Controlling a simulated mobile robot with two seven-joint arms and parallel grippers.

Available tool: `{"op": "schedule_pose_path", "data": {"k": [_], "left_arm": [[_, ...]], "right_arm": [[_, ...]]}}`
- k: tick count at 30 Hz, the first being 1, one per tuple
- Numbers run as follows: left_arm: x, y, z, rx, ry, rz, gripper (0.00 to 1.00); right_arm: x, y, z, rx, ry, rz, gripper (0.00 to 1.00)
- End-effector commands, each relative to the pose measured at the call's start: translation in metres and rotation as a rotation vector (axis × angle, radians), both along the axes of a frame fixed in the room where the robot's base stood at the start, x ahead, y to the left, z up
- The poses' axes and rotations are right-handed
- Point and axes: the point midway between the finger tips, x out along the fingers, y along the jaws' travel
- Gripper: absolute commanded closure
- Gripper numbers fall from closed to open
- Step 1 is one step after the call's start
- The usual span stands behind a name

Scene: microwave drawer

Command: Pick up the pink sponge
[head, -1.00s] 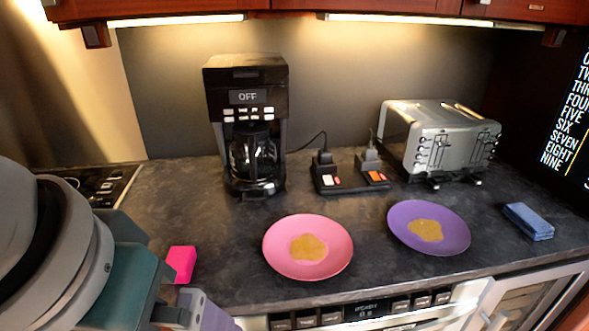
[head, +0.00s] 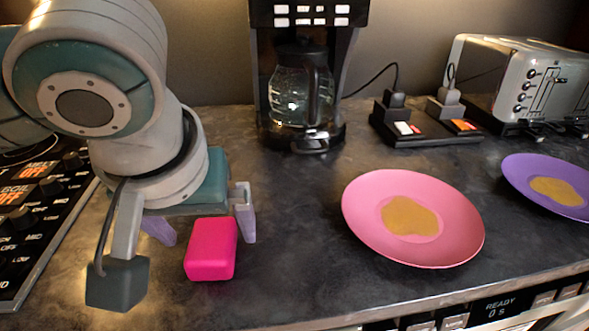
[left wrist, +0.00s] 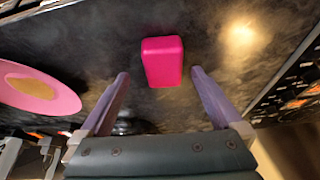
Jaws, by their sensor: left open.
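The pink sponge (head: 211,249) is a bright pink block lying on the dark countertop, left of the pink plate. It also shows in the left wrist view (left wrist: 162,61), ahead of the fingertips and centred between them. My left gripper (head: 204,236) is open, with one finger to each side of the sponge in the head view. In the left wrist view the left gripper (left wrist: 159,73) has its two lilac fingers wide apart with nothing between the pads. I cannot tell whether the fingers touch the counter. My right gripper is not in view.
A pink plate (head: 363,205) with a brown patch lies to the right, and a purple plate (head: 519,172) beyond it. A coffee maker (head: 306,100) and toaster (head: 515,82) stand behind. A stove control panel (head: 40,200) is at left. The counter's front edge is close.

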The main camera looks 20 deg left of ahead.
Motion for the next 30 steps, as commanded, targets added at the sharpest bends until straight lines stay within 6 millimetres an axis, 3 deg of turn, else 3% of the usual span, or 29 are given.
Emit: {"op": "schedule_pose_path", "data": {"k": [8, 17, 30], "left_arm": [[0.016, 0.013, -0.037, 0.002, 0.001, -0.001, 0.00], [0.018, 0.014, -0.040, 0.001, -0.001, -0.002, 0.01], [0.018, 0.014, -0.040, 0.001, 0.000, -0.002, 0.51]], "right_arm": [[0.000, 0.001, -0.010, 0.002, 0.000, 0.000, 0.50], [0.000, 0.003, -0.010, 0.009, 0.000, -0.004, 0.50], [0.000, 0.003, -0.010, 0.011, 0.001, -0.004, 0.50]]}}
